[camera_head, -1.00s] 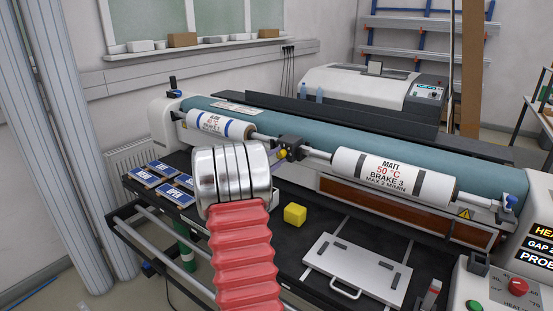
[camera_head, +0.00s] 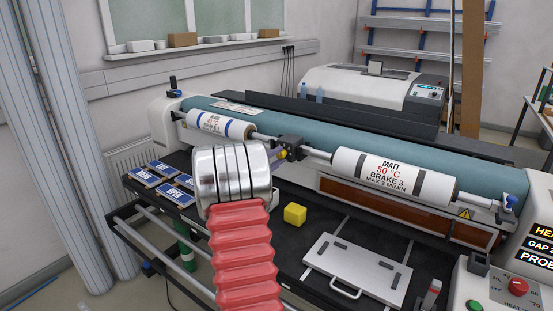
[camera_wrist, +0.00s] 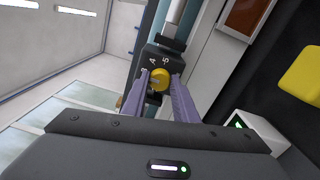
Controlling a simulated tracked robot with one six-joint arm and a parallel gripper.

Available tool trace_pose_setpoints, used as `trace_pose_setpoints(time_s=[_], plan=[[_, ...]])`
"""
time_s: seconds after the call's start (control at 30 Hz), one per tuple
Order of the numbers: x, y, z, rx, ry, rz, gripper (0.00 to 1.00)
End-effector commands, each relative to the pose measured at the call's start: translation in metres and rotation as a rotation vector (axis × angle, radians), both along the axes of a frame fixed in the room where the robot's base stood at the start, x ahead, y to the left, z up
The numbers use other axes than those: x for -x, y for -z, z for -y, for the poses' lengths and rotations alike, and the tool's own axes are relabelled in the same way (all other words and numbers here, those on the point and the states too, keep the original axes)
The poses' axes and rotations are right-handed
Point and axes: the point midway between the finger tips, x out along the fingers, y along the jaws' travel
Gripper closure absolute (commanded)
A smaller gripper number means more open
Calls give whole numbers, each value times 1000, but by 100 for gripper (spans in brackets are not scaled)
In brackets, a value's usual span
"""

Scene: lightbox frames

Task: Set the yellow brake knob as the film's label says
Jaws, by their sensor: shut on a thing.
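The yellow brake knob (camera_wrist: 159,78) sits on a dark block (camera_wrist: 164,57) on the roll shaft; the digits 4 and 5 show on the block in the wrist view. My gripper (camera_wrist: 160,87) is shut on the knob, with one purple finger on each side. In the head view the knob (camera_head: 282,154) shows just right of my silver wrist, which hides most of the gripper. The right film roll (camera_head: 392,176) has a label reading "MATT, 50 °C, BRAKE 3, MAX 2 M/MIN". The left film roll (camera_head: 219,125) has a blue-banded label too small to read fully.
A yellow cube (camera_head: 295,214) and a white plate with a handle (camera_head: 358,268) lie on the black table. Several blue cards (camera_head: 160,168) lie at the left. A control panel with a red button (camera_head: 518,286) stands at the right front.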

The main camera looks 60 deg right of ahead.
Motion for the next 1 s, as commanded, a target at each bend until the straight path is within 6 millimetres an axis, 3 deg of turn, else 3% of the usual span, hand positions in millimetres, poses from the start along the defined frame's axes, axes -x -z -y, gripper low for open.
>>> trace_pose_setpoints(time_s=[0.3, 0.63, 0.77, 1.0], plan=[[1, 3, 0, -4, 2, -2, 55], [0, 1, -3, -3, 1, -2, 55], [-2, 1, -13, -2, 0, -2, 55], [-9, 2, -50, -4, -1, -2, 55]])
